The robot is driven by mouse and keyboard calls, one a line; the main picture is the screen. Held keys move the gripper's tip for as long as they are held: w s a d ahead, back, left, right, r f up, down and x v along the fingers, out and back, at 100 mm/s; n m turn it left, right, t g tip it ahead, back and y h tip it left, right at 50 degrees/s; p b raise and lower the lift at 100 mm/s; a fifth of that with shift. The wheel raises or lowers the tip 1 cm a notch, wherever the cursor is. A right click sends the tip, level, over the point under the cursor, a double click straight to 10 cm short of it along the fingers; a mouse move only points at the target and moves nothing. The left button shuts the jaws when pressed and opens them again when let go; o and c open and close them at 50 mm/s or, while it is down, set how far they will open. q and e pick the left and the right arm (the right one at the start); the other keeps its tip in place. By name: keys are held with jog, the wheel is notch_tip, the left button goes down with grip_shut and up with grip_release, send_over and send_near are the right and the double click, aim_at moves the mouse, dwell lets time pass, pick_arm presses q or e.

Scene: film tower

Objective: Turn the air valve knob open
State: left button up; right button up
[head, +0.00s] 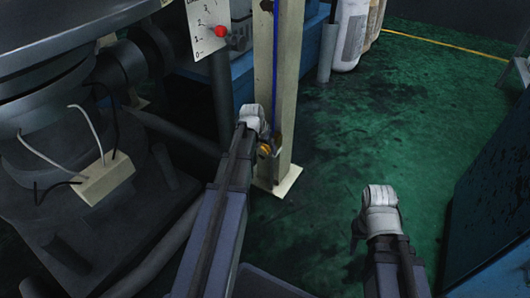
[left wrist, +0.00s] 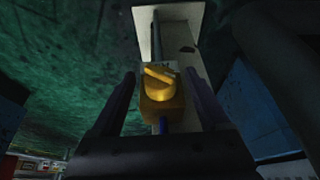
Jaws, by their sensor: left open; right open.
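The air valve knob (head: 264,150) is small and yellow-orange, low on a cream post, partly hidden by my left arm in the head view. In the left wrist view the knob (left wrist: 160,88) sits on a yellow valve body, with a ridge across its face tilted slightly from level. My left gripper (head: 254,122) is open in front of the post. Its two dark fingers stand on either side of the valve (left wrist: 160,112) in the left wrist view, with a gap on both sides. My right gripper (head: 381,200) is open and empty over the green floor, away from the post.
The cream post (head: 289,75) carries a blue line (head: 275,45) down to the valve. A large grey machine (head: 60,75) with a cable box (head: 104,180) fills the left. A blue cabinet (head: 495,200) stands at the right. The green floor (head: 400,115) between is clear.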

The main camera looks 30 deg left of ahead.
pick_arm(q)
grip_shut()
dwell(0.7)
